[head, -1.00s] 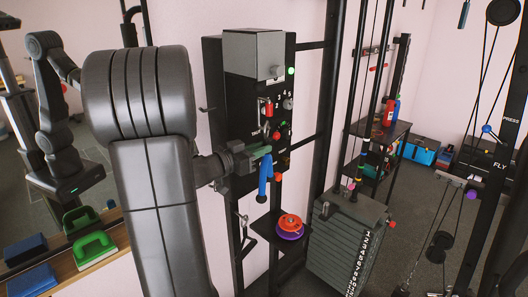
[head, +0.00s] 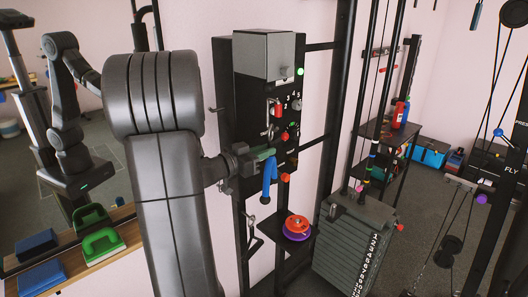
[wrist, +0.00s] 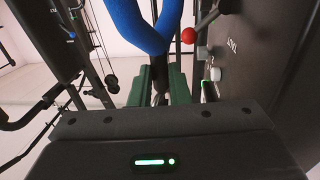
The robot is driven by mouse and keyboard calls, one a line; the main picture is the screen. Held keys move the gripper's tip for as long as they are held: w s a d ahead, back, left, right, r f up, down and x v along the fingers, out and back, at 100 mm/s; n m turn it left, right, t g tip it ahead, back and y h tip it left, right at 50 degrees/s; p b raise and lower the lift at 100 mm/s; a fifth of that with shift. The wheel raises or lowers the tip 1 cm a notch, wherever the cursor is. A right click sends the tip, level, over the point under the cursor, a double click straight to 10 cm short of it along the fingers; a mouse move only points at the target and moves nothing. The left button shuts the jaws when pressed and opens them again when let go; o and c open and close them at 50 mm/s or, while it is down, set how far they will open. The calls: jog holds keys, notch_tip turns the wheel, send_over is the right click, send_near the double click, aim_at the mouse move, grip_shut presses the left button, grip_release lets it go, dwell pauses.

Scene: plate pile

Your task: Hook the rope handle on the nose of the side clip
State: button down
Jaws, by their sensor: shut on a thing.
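My gripper (head: 264,154) has green finger pads and is in front of the lower part of the black panel (head: 244,119). It is shut on the blue rope handle (head: 269,180), which hangs below the fingers in the head view. In the wrist view the blue rope (wrist: 150,30) bends in a loop just beyond the fingertips (wrist: 160,75). A thin dark hook-like part (head: 214,110) sticks out from the panel's left side and may be the side clip; its nose is too small to make out. The rope appears apart from it.
A red and silver clip (head: 271,106) hangs on the panel front, with knobs nearby. A red ball knob (wrist: 188,35) is close beside the rope in the wrist view. Red and purple discs (head: 297,227) lie on a shelf below. A black upright (head: 340,80) stands to the right.

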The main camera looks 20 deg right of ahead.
jog(key=c, duration=1.3)
grip_release()
jog(key=shift+a, duration=0.1)
jog(key=b+v, duration=0.2)
jog(key=v, duration=1.1)
jog(key=shift+s+a+b, duration=0.2)
jog(key=shift+a+b, duration=0.1)
jog(key=shift+b, duration=0.05)
jog(key=shift+r, duration=0.1)
jog(key=p+x, duration=0.2)
jog(key=x, duration=1.1)
jog(key=shift+d+r, duration=0.2)
jog(key=shift+d, duration=0.25)
